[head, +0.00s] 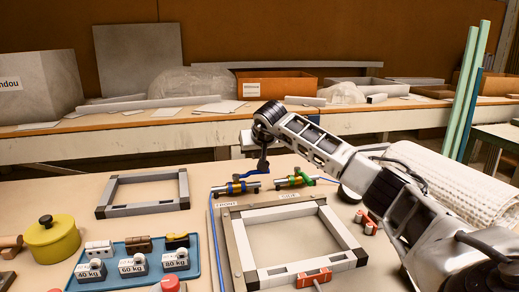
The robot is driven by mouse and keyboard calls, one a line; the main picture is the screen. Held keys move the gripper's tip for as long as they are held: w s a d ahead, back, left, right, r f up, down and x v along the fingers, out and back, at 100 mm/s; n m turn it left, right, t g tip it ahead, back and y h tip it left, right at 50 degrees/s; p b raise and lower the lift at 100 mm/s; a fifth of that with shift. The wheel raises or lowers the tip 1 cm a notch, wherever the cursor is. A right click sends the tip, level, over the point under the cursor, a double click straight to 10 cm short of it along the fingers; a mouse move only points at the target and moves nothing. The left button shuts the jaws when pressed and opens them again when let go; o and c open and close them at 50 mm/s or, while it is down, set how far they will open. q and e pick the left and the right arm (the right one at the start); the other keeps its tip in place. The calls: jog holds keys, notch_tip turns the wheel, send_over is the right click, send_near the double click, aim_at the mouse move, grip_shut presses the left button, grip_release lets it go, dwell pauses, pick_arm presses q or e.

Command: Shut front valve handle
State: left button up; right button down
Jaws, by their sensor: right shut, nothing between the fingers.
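The front valve (236,187) lies on the table behind the FRONT label (226,205), with a blue lever handle (249,174) reaching right from its body. The side valve (294,181) with a green handle lies to its right, behind the SIDE label. My right gripper (263,166) points down from above, shut and empty, close to the right end of the blue handle. I cannot tell whether it touches the handle. My left gripper is not in view.
A grey frame with a lighter square frame (343,231) stands in front of the valves. Another grey square frame (104,197) lies left. A blue tray (208,269) with weights and a yellow pot (53,240) are at front left. A blue hose runs by the front valve.

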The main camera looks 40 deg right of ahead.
aim_at(251, 173)
jog(key=x, duration=0.2)
jog(key=shift+w+f, duration=0.15)
jog(key=shift+f, duration=0.05)
jog(key=shift+s+a, duration=0.3)
jog(key=shift+s, duration=0.5)
jog(key=shift+s+a+f+b, duration=0.2)
jog(key=shift+s+a+b, duration=0.3)
jog(key=shift+s, duration=0.55)
jog(key=shift+a, duration=0.1)
